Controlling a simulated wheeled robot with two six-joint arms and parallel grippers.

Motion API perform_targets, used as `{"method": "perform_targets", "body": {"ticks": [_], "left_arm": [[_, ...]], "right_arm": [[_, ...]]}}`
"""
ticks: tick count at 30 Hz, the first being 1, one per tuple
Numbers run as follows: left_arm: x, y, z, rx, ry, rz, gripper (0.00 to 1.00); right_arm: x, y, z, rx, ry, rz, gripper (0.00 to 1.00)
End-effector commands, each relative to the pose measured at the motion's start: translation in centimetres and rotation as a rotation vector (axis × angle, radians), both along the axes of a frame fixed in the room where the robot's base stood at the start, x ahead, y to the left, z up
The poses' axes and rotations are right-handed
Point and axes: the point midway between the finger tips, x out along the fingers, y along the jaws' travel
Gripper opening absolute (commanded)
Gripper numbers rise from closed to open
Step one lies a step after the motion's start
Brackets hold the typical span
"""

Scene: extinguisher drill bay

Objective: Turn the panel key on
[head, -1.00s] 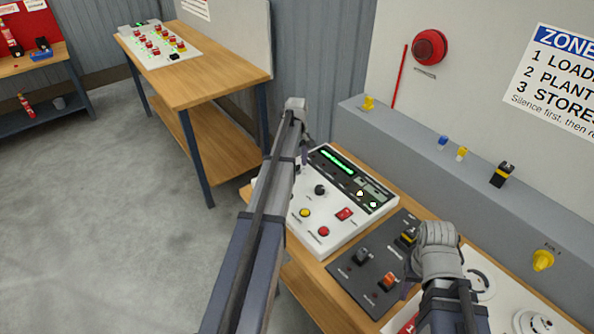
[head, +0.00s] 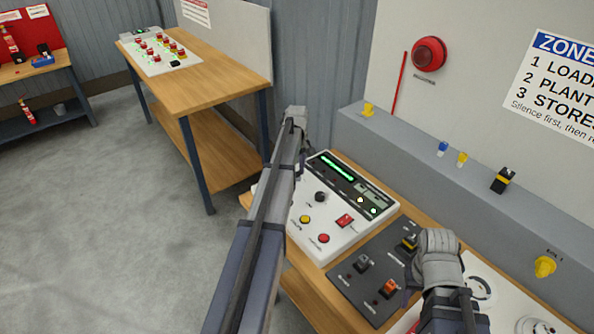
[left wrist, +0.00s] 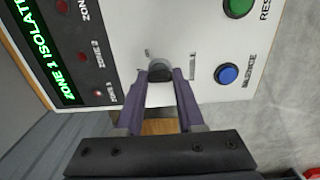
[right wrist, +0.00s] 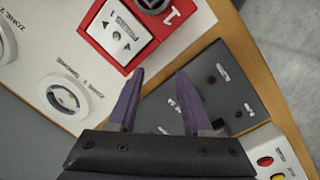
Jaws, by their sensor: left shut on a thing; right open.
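The white control panel (head: 333,238) lies on the near bench, its green display lit. In the left wrist view the display reads "ZONE 1 ISOLAT…". A small dark round key (left wrist: 159,69) sits on the panel face between the fingers of my left gripper (left wrist: 160,76), which is shut on it. In the head view the left arm hides this key. The key's exact angle cannot be told. My right gripper (right wrist: 160,72) is open and empty, above the bench beside the dark switch plate (head: 347,267) and a red call point (right wrist: 118,32).
Blue (left wrist: 228,74) and green (left wrist: 238,6) buttons sit beside the key. Yellow (head: 305,219) and red (head: 323,238) buttons are elsewhere on the panel. Round detectors lie at the bench's right end. A grey ledge (head: 400,141) runs behind. Another bench (head: 215,75) stands at back left.

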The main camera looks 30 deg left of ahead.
Motion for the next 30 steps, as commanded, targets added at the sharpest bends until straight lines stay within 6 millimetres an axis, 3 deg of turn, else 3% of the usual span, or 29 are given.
{"method": "perform_targets", "body": {"ticks": [14, 30], "left_arm": [[-0.01, 0.00, 0.00, 0.000, 0.000, -0.084, 0.00], [-0.01, 0.00, 0.00, 0.000, 0.000, -0.561, 0.00]], "right_arm": [[0.00, 0.00, 0.00, 0.000, 0.000, 0.000, 0.50], [0.00, 0.00, 0.00, 0.000, 0.000, 0.000, 0.50]]}}
